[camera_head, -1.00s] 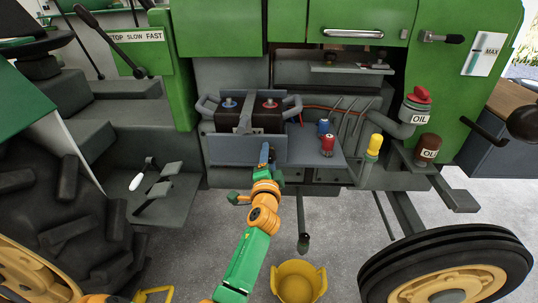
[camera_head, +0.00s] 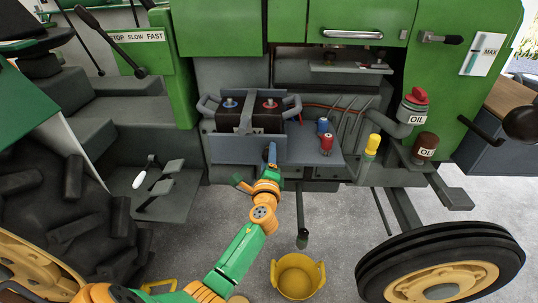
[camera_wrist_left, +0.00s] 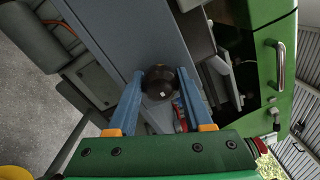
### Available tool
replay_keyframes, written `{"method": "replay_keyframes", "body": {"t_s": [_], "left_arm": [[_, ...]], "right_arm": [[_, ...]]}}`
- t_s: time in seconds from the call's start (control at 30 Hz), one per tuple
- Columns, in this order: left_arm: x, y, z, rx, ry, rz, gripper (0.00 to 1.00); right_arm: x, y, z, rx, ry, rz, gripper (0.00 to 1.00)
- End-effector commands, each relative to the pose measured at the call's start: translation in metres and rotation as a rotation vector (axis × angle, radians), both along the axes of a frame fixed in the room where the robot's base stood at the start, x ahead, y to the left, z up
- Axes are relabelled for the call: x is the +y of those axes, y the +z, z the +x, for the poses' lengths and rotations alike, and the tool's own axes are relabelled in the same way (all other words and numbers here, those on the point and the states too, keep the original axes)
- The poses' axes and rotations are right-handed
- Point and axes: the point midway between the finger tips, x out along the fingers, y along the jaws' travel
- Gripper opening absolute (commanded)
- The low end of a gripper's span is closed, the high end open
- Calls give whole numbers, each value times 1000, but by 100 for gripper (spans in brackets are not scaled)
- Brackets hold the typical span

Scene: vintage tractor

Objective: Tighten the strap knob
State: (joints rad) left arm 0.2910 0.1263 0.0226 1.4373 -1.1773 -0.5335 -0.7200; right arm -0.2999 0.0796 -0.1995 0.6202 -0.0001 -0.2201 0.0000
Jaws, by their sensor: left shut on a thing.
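The strap knob (camera_wrist_left: 159,82) is a dark round knob on the front of the grey battery tray. In the left wrist view it sits between the two blue fingers of my left gripper (camera_wrist_left: 159,75), which is shut on it. In the head view my left gripper (camera_head: 271,153) is at the tray's front wall (camera_head: 232,150) and hides the knob. My right gripper is not in view.
A grey shelf right of the tray holds a blue and a red can (camera_head: 326,144). A yellow-topped dipstick (camera_head: 372,145) and oil fillers stand further right. A yellow bucket (camera_head: 298,277) is on the floor below, near the front wheel (camera_head: 440,270).

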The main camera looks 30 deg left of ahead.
Motion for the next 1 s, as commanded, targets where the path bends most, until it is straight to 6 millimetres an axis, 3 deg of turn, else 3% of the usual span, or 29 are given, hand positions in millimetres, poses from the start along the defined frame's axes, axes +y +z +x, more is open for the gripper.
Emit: {"method": "replay_keyframes", "body": {"t_s": [0.67, 0.7, 0.8, 1.0], "left_arm": [[0, -4, -1, 38, 0, 45, 0], [0, -4, -1, 38, 0, 45, 56], [0, -3, -1, 36, 0, 46, 81], [0, -2, 0, 33, 0, 47, 81]], "right_arm": [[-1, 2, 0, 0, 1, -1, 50], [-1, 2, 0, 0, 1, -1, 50], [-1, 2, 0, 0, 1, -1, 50], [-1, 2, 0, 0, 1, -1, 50]]}}
